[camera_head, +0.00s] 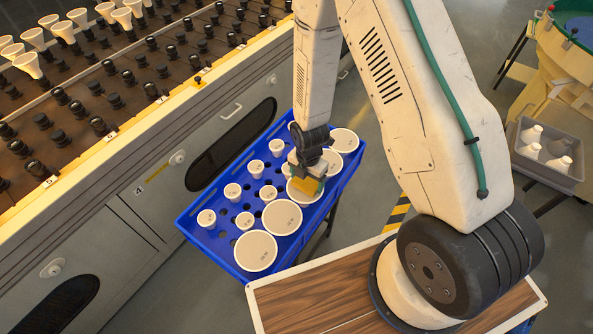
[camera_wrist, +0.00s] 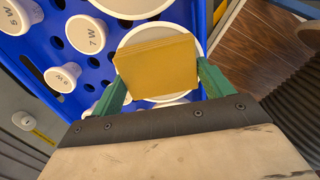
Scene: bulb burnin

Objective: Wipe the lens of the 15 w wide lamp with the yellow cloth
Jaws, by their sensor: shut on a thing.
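My gripper (camera_head: 304,176) is shut on the yellow cloth (camera_wrist: 157,70), a folded square pad held between the green fingers in the wrist view. In the head view the cloth (camera_head: 309,187) is over a wide white lamp (camera_head: 294,196) in the right-hand row of the blue tray. That lamp's rim (camera_wrist: 150,32) shows around the cloth in the wrist view; its middle and any label there are hidden. I cannot tell whether cloth and lens touch. Several other wide lamps stand in the same row; I cannot read which is the 15 W.
The blue tray (camera_head: 216,238) also holds smaller lamps, one marked 7 W (camera_wrist: 95,34). A long rack with black sockets (camera_head: 62,137) is on the left. A grey bin (camera_head: 562,178) with white lamps stands at the right. Neighbouring lamps crowd the gripper.

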